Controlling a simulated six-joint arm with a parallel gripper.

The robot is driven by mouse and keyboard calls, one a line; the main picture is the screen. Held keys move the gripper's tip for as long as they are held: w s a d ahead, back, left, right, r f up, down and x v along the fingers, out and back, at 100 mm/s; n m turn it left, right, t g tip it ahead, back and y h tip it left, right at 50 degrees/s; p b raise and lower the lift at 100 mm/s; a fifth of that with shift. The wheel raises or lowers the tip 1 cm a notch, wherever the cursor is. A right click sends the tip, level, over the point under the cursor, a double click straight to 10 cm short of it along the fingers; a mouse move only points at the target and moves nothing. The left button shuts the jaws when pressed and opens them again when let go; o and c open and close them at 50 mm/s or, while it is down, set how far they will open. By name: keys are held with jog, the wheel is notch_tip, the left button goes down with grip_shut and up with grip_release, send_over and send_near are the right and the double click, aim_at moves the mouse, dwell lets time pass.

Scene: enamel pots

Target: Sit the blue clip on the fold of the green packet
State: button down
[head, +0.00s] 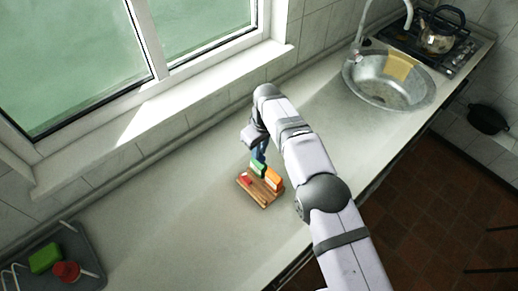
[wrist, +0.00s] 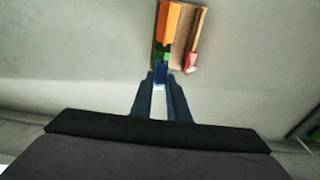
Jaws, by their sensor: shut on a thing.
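My gripper (wrist: 160,80) is shut on the blue clip (wrist: 160,73), which shows between the fingertips in the wrist view. The green packet (wrist: 163,52) lies just beyond the clip and the two meet in the picture. I cannot tell whether they touch or whether the clip sits on the fold. In the head view the green packet (head: 258,169) stands at the back edge of a wooden board, directly below my gripper (head: 260,155). The fold is too small to make out.
The wooden board (head: 259,198) also holds an orange packet (head: 273,180) beside the green one and a red item (head: 244,181) at its left. A grey rack (head: 88,255) with a green sponge (head: 45,258) stands at lower left. The counter around the board is clear.

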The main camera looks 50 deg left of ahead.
jog(key=shift+f+b, duration=0.5)
jog(key=shift+f, duration=0.3)
dwell(0.4)
jog(key=c, duration=1.6)
grip_release()
jog(key=shift+r, duration=0.1)
jog(key=shift+d+r+b, duration=0.25)
jog(key=shift+r+b, duration=0.6)
jog(key=shift+r, duration=0.95)
jog(key=shift+d+r+b, duration=0.2)
jog(key=shift+r+b, duration=0.65)
jog(key=shift+r, duration=0.9)
